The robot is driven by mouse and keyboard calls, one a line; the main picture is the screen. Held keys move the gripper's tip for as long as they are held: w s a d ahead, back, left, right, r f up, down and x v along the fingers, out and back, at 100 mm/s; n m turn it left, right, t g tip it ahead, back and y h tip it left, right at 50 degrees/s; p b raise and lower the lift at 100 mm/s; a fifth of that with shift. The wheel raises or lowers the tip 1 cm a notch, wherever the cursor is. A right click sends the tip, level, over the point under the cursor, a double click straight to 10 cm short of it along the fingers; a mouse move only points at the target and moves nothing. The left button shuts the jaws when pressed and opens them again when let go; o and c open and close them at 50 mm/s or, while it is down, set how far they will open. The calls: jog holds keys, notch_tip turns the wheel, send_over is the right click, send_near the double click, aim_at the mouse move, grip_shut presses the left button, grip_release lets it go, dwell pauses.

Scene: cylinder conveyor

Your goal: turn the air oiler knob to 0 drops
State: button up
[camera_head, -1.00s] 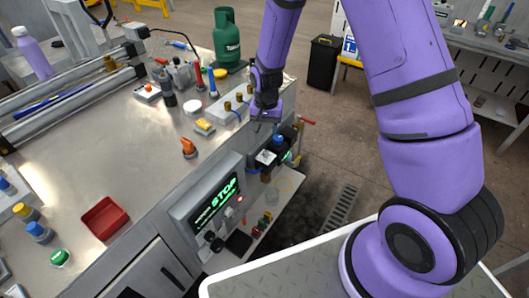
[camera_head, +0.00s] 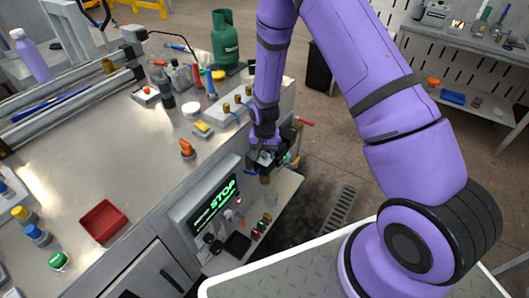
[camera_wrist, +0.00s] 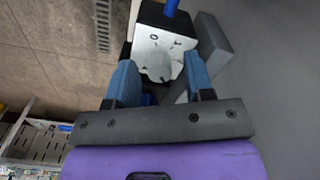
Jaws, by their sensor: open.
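The air oiler (camera_wrist: 168,42) shows in the wrist view as a dark block with a white, marked top face and a pale grey, rounded knob (camera_wrist: 157,66) on it. My gripper (camera_wrist: 161,80) is open. Its two blue fingers stand at the left and right of the knob, apart from each other, and I cannot tell whether either touches it. In the head view my gripper (camera_head: 264,159) is down at the oiler on the bench's right side and hides most of it. The dial marks are too small to read.
A control panel (camera_head: 212,207) with a green "STOP" display is close in front of the gripper. A green gas bottle (camera_head: 226,40) stands behind. A red tray (camera_head: 103,221) lies on the bench at left. In the wrist view a grey surface (camera_wrist: 270,70) is close at right.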

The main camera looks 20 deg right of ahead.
grip_shut()
